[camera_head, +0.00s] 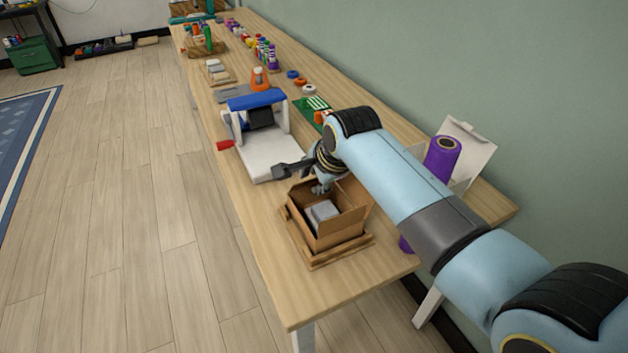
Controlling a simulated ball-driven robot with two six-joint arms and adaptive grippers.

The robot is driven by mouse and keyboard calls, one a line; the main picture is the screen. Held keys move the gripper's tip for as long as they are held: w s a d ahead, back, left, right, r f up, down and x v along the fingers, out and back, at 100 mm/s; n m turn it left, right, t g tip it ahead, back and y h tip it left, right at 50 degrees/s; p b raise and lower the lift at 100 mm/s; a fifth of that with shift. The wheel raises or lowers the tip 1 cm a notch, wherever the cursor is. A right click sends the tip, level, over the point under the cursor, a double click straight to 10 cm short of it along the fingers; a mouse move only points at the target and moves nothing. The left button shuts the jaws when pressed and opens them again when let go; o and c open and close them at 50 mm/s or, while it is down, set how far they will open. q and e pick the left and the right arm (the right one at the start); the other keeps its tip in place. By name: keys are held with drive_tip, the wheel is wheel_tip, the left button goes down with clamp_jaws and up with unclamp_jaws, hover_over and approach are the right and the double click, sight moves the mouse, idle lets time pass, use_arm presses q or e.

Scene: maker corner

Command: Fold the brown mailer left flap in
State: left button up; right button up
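The brown mailer (340,232) is an open cardboard box near the front end of the workbench, with a grey block (321,213) inside. It sits in a shallow wooden tray (343,252). One flap stands up at its right side. The left flap is hard to make out beside the left wall. My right gripper (318,187) is over the far edge of the mailer, pointing down. Its fingers are small and partly hidden by my wrist, so I cannot tell whether they are open or touching the cardboard. My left gripper is out of view.
A white and blue machine (264,152) with a red handle stands just behind the mailer. A purple roll (441,160) and a white open box (470,145) are by the wall at right. The workbench (345,292) is clear in front of the tray.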

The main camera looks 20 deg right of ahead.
drive_tip(key=shift+w+f, duration=0.25)
drive_tip(key=shift+f, duration=0.15)
drive_tip(key=shift+c, duration=0.3)
clamp_jaws()
